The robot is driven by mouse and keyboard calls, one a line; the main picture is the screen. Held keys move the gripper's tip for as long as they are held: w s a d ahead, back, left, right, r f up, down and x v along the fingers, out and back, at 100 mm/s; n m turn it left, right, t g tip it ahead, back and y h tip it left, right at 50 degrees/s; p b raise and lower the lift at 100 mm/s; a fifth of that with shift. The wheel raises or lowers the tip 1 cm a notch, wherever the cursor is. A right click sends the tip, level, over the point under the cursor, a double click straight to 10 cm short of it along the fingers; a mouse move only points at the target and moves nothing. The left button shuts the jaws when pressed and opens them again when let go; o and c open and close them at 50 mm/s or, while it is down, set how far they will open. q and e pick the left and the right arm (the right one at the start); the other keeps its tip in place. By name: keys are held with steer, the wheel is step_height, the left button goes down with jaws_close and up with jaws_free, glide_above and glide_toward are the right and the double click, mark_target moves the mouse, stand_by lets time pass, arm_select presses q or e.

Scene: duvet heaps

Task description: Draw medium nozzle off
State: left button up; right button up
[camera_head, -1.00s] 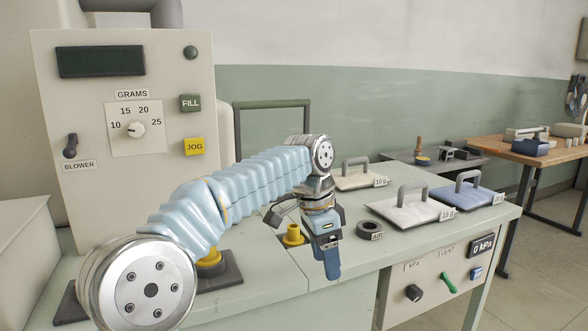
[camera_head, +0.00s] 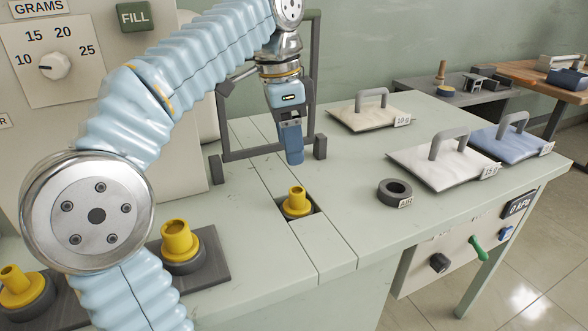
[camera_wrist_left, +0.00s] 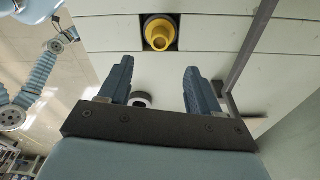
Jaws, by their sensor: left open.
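A yellow nozzle (camera_head: 297,201) stands upright in a square opening in the bench top. It also shows in the left wrist view (camera_wrist_left: 160,34), beyond the fingertips. Two more yellow nozzles, one on the left (camera_head: 20,287) and one on the right (camera_head: 180,241), stand on a dark rack; no size marks are readable. My left gripper (camera_head: 291,158) points down, above and behind the nozzle in the opening. In the left wrist view its fingers (camera_wrist_left: 158,70) are apart with nothing between them. My right arm's end (camera_wrist_left: 66,38) is small at the upper left there.
A black AIR ring (camera_head: 395,192) lies right of the opening. Handled pads (camera_head: 442,160) rest farther right. A dark upright frame (camera_head: 215,125) stands close behind my left gripper. The machine with the dial (camera_head: 55,66) rises at left. The bench front carries knobs.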

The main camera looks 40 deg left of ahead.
mark_target(297, 190)
arm_select(q)
steer(key=f, duration=0.3)
steer(key=f+b, duration=0.1)
steer(key=f, duration=0.3)
steer(key=w+d+f+b, duration=0.1)
steer(key=f, duration=0.3)
steer(key=shift+f, duration=0.2)
steer(key=c, duration=1.2)
steer(key=shift+o, duration=0.2)
steer(key=shift+r+p, duration=1.3)
steer(key=shift+r, duration=0.2)
steer(key=shift+r+p, duration=0.4)
steer(key=shift+r, duration=0.55)
